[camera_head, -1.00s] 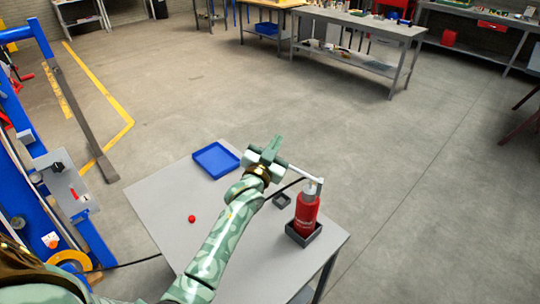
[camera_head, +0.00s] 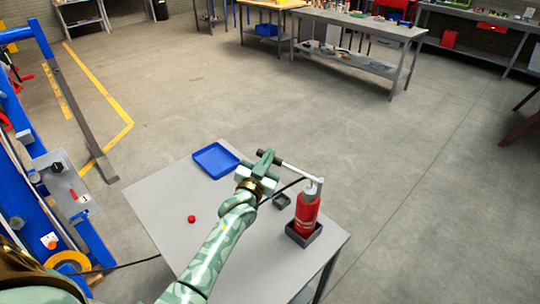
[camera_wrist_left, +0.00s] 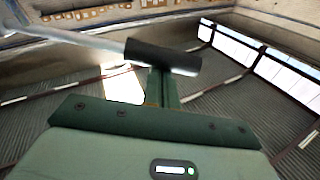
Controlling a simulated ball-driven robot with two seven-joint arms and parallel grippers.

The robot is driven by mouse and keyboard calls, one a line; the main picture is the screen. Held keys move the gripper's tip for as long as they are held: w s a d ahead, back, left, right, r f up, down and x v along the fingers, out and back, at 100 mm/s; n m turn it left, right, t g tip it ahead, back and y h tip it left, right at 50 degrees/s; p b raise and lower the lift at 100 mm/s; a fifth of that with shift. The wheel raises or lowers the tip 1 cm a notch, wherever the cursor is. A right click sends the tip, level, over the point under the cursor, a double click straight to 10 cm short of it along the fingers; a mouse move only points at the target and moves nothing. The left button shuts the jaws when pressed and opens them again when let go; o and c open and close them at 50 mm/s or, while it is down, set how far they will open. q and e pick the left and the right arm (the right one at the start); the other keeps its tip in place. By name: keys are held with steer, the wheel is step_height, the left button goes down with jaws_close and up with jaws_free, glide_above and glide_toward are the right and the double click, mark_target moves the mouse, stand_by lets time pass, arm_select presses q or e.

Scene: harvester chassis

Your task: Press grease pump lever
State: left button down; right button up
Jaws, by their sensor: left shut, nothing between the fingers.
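The red grease pump (camera_head: 306,213) stands upright in a dark square holder (camera_head: 304,238) at the right corner of the grey table (camera_head: 240,262). Its silver lever (camera_head: 302,172) reaches left from the pump's top and ends in a black grip. My left gripper (camera_head: 265,160) is shut, at the grip end of the lever, above the table. In the left wrist view, the black grip (camera_wrist_left: 162,57) lies across the tip of my green fingers (camera_wrist_left: 162,88); whether they touch is unclear. My right gripper is not in view.
A blue tray (camera_head: 215,160), a red ball (camera_head: 192,218) and a small dark open box (camera_head: 282,200) are on the table. A dark hose runs from the pump behind my arm. A blue frame with panels (camera_head: 70,195) stands at the left.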

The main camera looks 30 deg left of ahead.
arm_select(q)
step_height(320, 180, down, 8)
steer(key=a+n+y+b, duration=0.1)
steer(key=n+b, duration=0.2)
steer(key=n, duration=0.3)
steer(key=shift+s+f+n, duration=0.15)
steer(key=shift+f+n, duration=0.05)
steer(key=shift+n, duration=0.1)
steer(key=shift+f, duration=0.15)
step_height(320, 180, up, 6)
steer(key=a+f+p, duration=0.1)
steer(key=p, duration=0.3)
steer(key=v, duration=0.9)
steer(key=shift+s+f, duration=0.2)
steer(key=shift+f, duration=0.05)
